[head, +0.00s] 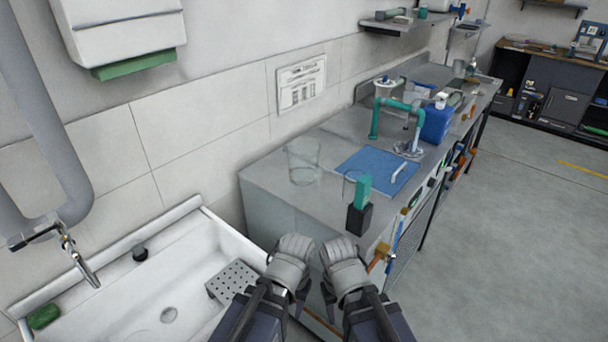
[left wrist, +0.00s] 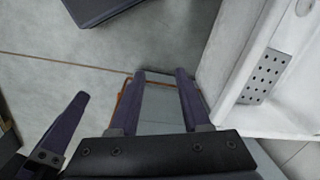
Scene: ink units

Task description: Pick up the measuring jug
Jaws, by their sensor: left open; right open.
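The measuring jug seems to be the large clear vessel (head: 303,162), standing upright on the grey worktop near the wall in the head view. It is see-through, so its handle and spout cannot be made out. My left gripper (head: 262,312) is low in the head view, nearer to me than the worktop and well apart from the jug. In the left wrist view, its two dark fingers (left wrist: 160,76) are spread with nothing between them. My right gripper (head: 376,314) is beside it, also open and away from the jug. The left wrist view does not show the jug.
Right of the jug lie a blue mat (head: 376,170), a smaller clear glass and a green-and-black object (head: 359,205) near the front edge. A teal pipe stand (head: 374,118) and blue canister (head: 437,122) stand farther back. A white sink (head: 165,275) is at left; floor at right is open.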

